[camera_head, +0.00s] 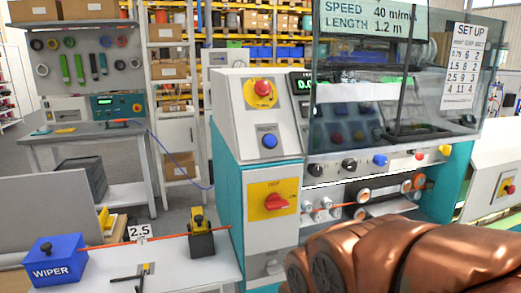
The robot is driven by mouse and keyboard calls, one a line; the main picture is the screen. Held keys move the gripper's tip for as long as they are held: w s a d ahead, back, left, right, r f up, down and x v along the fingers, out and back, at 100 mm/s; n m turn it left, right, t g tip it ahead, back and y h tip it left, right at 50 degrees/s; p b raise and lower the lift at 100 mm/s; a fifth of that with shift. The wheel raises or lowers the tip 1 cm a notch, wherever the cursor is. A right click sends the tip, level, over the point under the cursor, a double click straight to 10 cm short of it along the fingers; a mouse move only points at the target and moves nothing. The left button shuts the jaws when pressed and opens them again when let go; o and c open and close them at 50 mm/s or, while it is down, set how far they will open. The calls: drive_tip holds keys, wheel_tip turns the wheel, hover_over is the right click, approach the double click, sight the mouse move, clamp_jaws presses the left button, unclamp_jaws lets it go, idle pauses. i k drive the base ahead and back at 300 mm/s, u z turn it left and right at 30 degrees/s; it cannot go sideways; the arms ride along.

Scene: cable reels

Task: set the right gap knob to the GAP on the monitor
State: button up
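A row of controls runs along the machine's front: a black knob (314,169) at left, another black knob (348,164) beside it, and a blue button-like control (380,160). Their labels are too small to read, so I cannot tell which is the right gap knob or how it is set. The monitor (370,18) at the top shows SPEED 40 m/min and LENGTH 1.2 m; it is cut off by the top edge and no GAP line shows. My copper-coloured arm fills the lower right; my gripper is not in view.
A set-up card (464,66) hangs on the clear guard (340,60). Rollers with an orange cable (340,206) sit below the knobs. A red switch (277,202) is on the cabinet. At lower left are a blue wiper box (55,262) and a 2.5 tag (139,231).

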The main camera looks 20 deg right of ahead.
sight(350, 164)
drive_tip(key=z, duration=1.35)
